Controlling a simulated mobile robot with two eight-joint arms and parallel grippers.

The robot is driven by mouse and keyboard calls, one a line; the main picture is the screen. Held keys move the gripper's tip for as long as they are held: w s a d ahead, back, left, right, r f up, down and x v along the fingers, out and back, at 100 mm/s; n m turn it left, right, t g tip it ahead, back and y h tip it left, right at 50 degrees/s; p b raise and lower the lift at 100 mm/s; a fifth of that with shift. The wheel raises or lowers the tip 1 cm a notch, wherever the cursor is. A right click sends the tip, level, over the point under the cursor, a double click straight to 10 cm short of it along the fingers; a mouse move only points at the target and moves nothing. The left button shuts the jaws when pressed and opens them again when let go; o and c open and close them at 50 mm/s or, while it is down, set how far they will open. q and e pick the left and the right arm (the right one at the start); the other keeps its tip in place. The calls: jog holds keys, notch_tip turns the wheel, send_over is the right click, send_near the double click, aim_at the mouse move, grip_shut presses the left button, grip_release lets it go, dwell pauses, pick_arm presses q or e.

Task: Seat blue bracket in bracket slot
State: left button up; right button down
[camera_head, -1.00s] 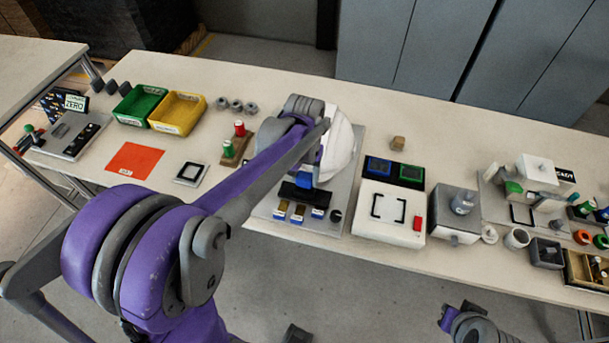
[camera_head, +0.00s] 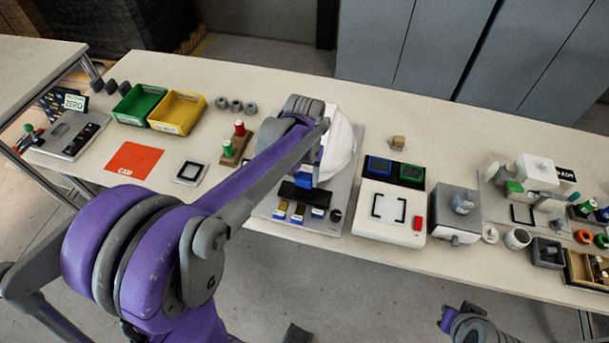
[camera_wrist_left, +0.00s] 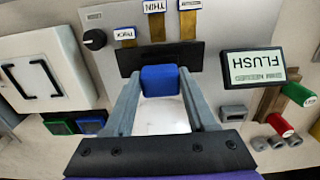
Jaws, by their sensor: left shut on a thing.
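The blue bracket (camera_wrist_left: 160,80) sits between the two fingertips of my left gripper (camera_wrist_left: 161,86), which is shut on it. Its far side meets the black slotted block (camera_wrist_left: 132,62) on the grey plate. How deep it sits in the slot is hidden. A small blue part of the bracket (camera_head: 304,180) shows below my arm in the head view, behind the black block (camera_head: 292,190).
A display reading "FLUSH" (camera_wrist_left: 252,65) stands beside the block. Labelled tabs (camera_wrist_left: 155,24) and a black knob (camera_wrist_left: 93,40) line the plate's edge. A white box with black corner marks (camera_head: 390,212) stands to the right, and a wooden stand with red and green pieces (camera_head: 236,148) to the left.

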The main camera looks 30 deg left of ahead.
pick_arm(q)
jog(key=shift+f+b, duration=0.8)
jog(key=shift+f, duration=0.45)
dwell(0.8)
dwell(0.5)
jog(key=o, duration=1.2)
notch_tip(320, 180, up, 11)
jog(key=shift+f+p, duration=0.1)
jog(key=shift+p, duration=0.35)
jog(key=s+d+f+m+t, duration=0.1)
jog(key=s+d+f+t, duration=0.1)
jog(key=s, duration=0.5)
jog(key=s+d+f+m+t, duration=0.1)
jog(key=s+d+f+t, duration=0.2)
jog(key=s, duration=0.5)
notch_tip(320, 180, down, 2)
jog(key=shift+d+f+m+p, duration=0.1)
jog(key=shift+d+m+p, duration=0.25)
jog(key=shift+d, duration=0.5)
